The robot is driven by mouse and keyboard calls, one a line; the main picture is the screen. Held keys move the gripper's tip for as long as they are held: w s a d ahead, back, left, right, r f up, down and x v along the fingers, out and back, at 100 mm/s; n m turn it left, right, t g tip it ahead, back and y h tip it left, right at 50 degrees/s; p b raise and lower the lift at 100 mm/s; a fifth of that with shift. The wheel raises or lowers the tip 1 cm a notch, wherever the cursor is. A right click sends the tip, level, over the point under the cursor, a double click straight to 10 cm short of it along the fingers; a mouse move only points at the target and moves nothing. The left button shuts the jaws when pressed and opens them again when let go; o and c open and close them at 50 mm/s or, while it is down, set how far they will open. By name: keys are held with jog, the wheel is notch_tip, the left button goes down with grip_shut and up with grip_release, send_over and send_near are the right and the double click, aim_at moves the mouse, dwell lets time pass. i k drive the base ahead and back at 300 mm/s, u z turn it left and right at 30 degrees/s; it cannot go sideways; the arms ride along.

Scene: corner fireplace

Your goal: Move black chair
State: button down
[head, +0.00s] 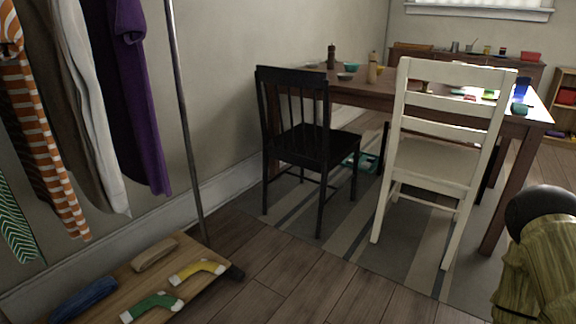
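The black chair (318,147) stands upright on the floor at the near left corner of the dining table (350,97). Its slatted back is toward the wall side and toward me, and its seat faces the table. Part of its legs is on the striped rug. A white chair (437,163) stands to its right, nearer to me, with a gap between the two. My gripper is not in view.
A clothes rack (187,120) with hanging clothes stands at the left, over a wooden board (188,262) with socks. The striped rug (318,229) lies under the table. Bare wooden floor (290,275) is open in front of the black chair.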

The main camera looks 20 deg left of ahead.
aim_at(319, 149)
jog(key=u, duration=0.65)
jog(key=i, duration=1.3)
jog(key=u, duration=0.6)
